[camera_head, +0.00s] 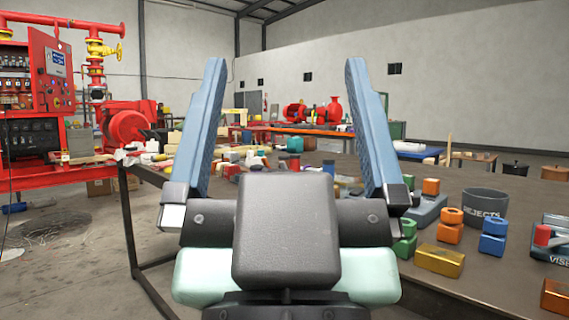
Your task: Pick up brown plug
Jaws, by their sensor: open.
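My gripper (286,66) is open and empty in the head view. Its two blue-padded fingers stand wide apart in front of the camera, pointing up and away over the near edge of the workbench (500,280). I cannot pick out the brown plug for certain. Many small coloured parts lie on the bench between and beyond the fingers, too small to tell apart. My gripper's dark body and fingers hide part of the bench top. A brown-orange block (557,297) is cut off by the frame at the lower right; I cannot tell whether it is a plug.
Right of my gripper stand a dark cup marked REJECTS (484,207), orange blocks (450,233), blue blocks (493,235), a gold block (440,260) and a red-and-grey vise (553,240). Red pump equipment (35,110) stands at the left. Floor shows left of the bench.

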